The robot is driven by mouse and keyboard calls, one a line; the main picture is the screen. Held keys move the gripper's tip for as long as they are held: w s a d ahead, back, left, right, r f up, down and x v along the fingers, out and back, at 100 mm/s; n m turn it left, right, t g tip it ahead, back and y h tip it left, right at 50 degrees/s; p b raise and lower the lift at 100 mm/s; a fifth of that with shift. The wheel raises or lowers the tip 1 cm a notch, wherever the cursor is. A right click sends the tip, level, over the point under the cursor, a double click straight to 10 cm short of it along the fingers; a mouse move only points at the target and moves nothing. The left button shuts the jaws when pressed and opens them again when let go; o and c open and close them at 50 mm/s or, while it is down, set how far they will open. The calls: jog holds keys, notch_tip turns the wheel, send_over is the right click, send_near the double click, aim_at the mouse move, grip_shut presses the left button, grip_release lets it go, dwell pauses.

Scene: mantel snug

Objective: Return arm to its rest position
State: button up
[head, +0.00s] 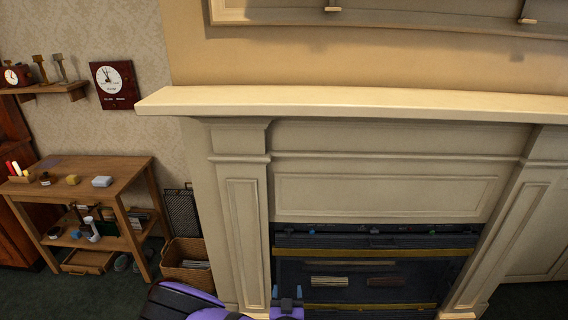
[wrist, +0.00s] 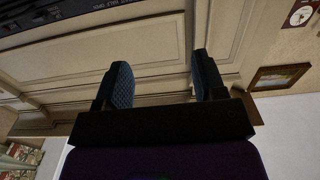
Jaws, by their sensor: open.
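My arm shows as purple and black links at the bottom of the head view, in front of the fireplace's lower left part. My gripper (head: 288,293) is at its end, low against the dark firebox opening. In the wrist view my gripper (wrist: 160,82) has its two dark, textured fingers well apart, with nothing between them. Behind the fingers is the cream panelling of the fireplace surround. I cannot tell how far the fingers are from it.
The mantel shelf (head: 350,101) is bare and juts out above the firebox (head: 370,268). At left stand a wooden side table (head: 120,172) with small items and a basket (head: 187,262). A wall clock (head: 115,82) hangs above. Dark carpet (head: 535,300) is clear at lower right.

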jog(key=w+r+m+g, duration=0.2)
jog(key=w+r+g, duration=0.2)
jog(key=r, duration=0.5)
jog(key=w+r+m+g, duration=0.2)
jog(key=w+r+g, duration=0.2)
jog(key=r, duration=0.5)
jog(key=s+d+r+g+y, duration=0.1)
jog(key=d+r, duration=0.3)
jog(key=r, duration=0.6)
jog(key=s+d+r+g+y, duration=0.15)
jog(key=d+r, duration=0.25)
jog(key=r, duration=0.7)
jog(key=s+d+r+n+g+y, duration=0.1)
jog(key=s+d+r+n, duration=0.2)
jog(key=s+d+r, duration=0.9)
jog(key=s+d+r+h, duration=0.1)
jog(key=s+d+r, duration=0.1)
jog(key=s, duration=0.3)
jog(key=s+d+r+g+h, duration=0.1)
jog(key=s+d+r, duration=0.1)
jog(key=s+d, duration=0.2)
jog(key=s+d+r+n+h, duration=0.1)
jog(key=s+d, duration=0.2)
jog(key=s, duration=0.5)
jog(key=shift+s+d+r, duration=0.2)
jog(key=shift+s+r, duration=0.05)
jog(key=shift+r, duration=0.15)
